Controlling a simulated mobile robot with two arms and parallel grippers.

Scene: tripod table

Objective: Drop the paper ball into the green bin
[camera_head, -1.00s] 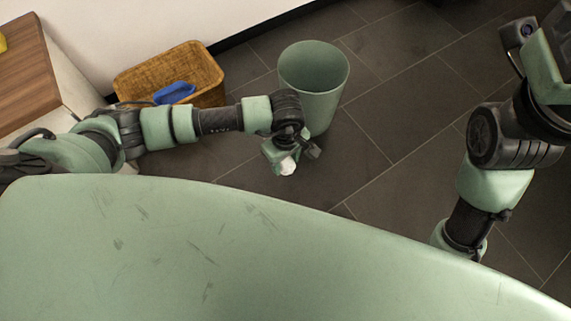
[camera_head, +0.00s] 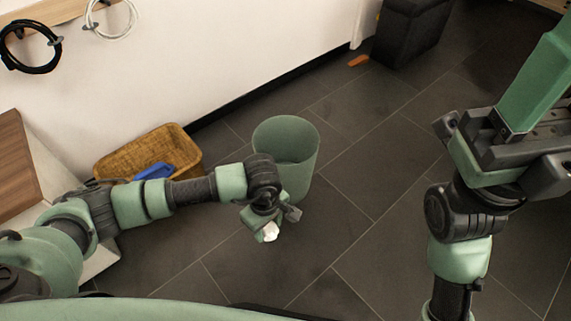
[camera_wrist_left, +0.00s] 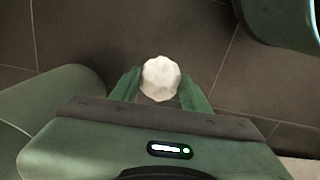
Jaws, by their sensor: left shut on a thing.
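The white, faceted paper ball (camera_head: 271,231) is held between the fingers of my left gripper (camera_head: 270,226). The left wrist view shows the ball (camera_wrist_left: 161,78) between the two green fingers of the gripper (camera_wrist_left: 160,84). The open-topped green bin (camera_head: 288,160) stands upright on the floor, just behind the gripper in the head view. The ball is outside the bin's mouth, on the near side and a little left. Part of the bin (camera_wrist_left: 285,18) shows at the wrist view's upper right. My right gripper (camera_head: 525,125) is raised at the right; its jaw gap is unclear.
A wicker basket (camera_head: 135,151) with a blue item (camera_head: 154,171) stands left of the bin by the wall. A wooden-topped cabinet (camera_head: 18,170) is at far left. A dark box (camera_head: 410,32) stands at the back. The tiled floor (camera_head: 370,150) right of the bin is clear.

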